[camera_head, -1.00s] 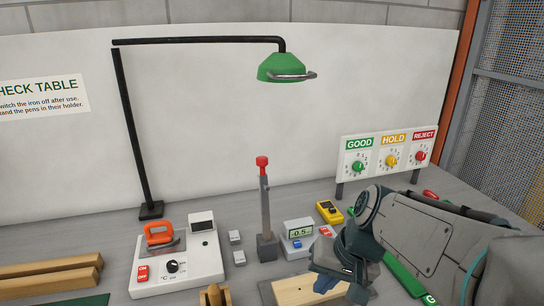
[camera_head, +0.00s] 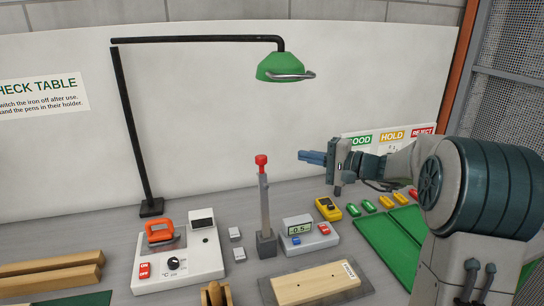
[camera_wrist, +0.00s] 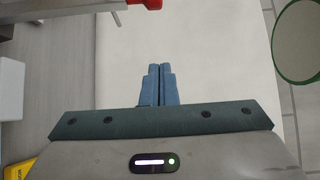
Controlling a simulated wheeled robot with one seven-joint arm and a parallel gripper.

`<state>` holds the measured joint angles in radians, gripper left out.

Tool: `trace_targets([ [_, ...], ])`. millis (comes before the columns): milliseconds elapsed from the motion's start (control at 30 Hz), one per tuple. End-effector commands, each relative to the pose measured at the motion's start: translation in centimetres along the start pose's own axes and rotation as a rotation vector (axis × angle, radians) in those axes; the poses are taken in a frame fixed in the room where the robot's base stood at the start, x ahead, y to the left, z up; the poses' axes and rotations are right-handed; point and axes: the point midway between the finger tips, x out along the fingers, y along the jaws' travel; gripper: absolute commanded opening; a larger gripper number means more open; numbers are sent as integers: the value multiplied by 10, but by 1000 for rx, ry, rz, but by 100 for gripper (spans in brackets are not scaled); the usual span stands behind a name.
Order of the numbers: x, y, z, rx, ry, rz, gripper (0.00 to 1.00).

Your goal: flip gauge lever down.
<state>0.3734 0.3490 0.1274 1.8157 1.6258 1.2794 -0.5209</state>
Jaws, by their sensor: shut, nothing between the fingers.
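The gauge lever (camera_head: 265,205) is a grey upright bar on a dark base with a red knob (camera_head: 261,160) on top. It stands upright in the middle of the table. A grey gauge box (camera_head: 309,237) with a small display reading about 0.5 sits just right of its base. My gripper (camera_head: 302,157) is shut and empty, with blue fingers pointing left, in the air right of the red knob at about its height in the picture. In the wrist view my closed fingertips (camera_wrist: 160,68) point at the pale wall, and the red knob (camera_wrist: 148,3) shows at the top edge.
The green lamp (camera_head: 285,66) hangs above on a black arm. An iron station (camera_head: 178,262) stands left, a wooden board (camera_head: 312,284) lies in front, and a yellow meter (camera_head: 328,209) lies behind the gauge box.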

Motion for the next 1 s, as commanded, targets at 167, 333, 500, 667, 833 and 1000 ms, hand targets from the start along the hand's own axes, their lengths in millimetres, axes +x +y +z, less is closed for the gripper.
trace_targets([
  [167,1,0,1,0,-1,2,0],
  [333,15,-2,1,1,-4,3,0],
  [500,48,-3,2,2,-7,2,0],
  [667,83,-3,2,3,-5,3,0],
  [833,97,-3,13,2,-2,4,0],
  [1000,90,-2,30,1,-1,3,0],
])
